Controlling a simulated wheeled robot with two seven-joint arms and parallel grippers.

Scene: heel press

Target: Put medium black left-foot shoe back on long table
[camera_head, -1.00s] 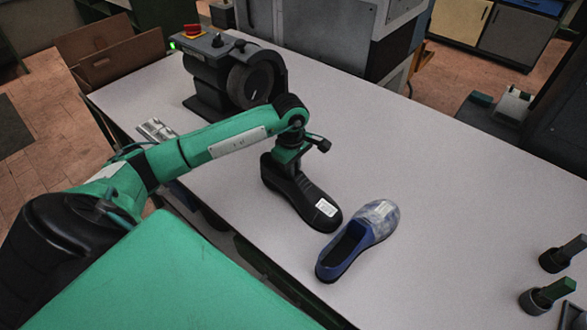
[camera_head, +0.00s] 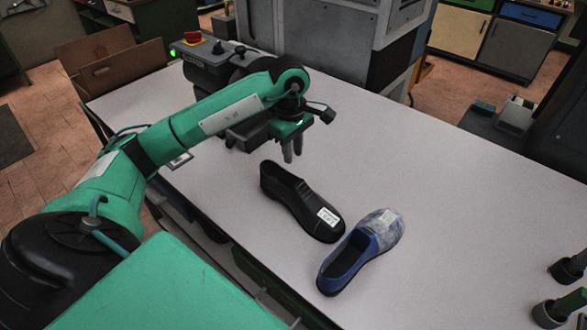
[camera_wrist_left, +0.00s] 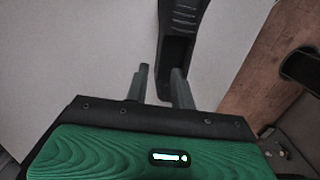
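The black shoe (camera_head: 292,196) stands upright on the grey long table (camera_head: 450,190), with a white label near its toe. A blue shoe (camera_head: 362,250) with a pale patterned toe stands close beside it. My left gripper (camera_head: 292,148) is above the table, beyond the black shoe's heel end, apart from the shoe and empty. In the left wrist view its two fingers (camera_wrist_left: 160,85) are spread apart, and the black shoe (camera_wrist_left: 180,45) shows beyond them, partly covered by the right finger. My right gripper is out of view.
A dark machine with a red button (camera_head: 193,38) stands at the table's far left end, partly behind my left arm. Dark round-based pegs (camera_head: 570,270) stand at the lower right. The table's middle right is clear. A brown box (camera_head: 105,62) is behind the table.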

